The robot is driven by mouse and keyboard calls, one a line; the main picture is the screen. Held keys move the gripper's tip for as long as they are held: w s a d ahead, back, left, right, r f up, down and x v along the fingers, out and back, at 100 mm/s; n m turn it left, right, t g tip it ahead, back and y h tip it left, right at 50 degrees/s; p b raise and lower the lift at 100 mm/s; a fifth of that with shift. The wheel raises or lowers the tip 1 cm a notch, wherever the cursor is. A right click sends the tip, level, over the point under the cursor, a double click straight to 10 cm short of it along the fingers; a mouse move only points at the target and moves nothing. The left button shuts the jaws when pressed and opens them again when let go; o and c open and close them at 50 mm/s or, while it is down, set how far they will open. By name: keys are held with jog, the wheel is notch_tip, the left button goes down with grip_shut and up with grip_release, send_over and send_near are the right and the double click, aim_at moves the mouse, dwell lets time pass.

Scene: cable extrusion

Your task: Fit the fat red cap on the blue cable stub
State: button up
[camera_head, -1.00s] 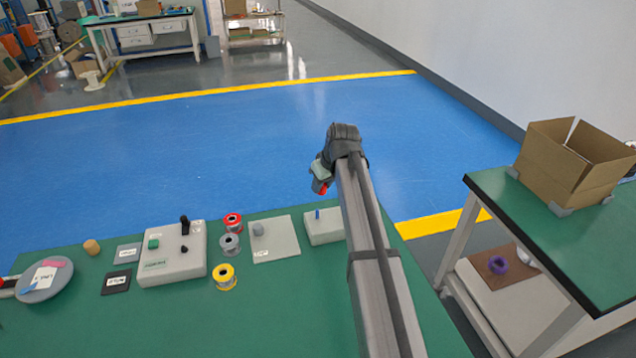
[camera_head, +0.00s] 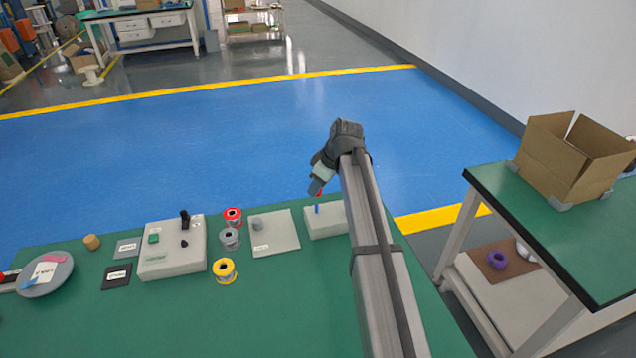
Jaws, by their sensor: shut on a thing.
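The blue cable stub (camera_head: 317,209) stands upright on a pale block (camera_head: 326,222) at the far edge of the green table. My gripper (camera_head: 316,187) is above the block, close over the stub and slightly behind it in the picture. It is shut on the red cap (camera_head: 320,193), of which only a small red patch shows beside the fingers. The fingers hide most of the cap. The cap and the stub look apart, but I cannot tell the exact gap or alignment.
A cardboard box (camera_head: 570,160) stands on a side table at right.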

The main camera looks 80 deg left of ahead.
aim_at(316, 204)
jog(key=shift+f, duration=3.1)
jog(key=shift+f, duration=0.1)
jog(key=o, duration=1.4)
jog(key=shift+r, duration=3.5)
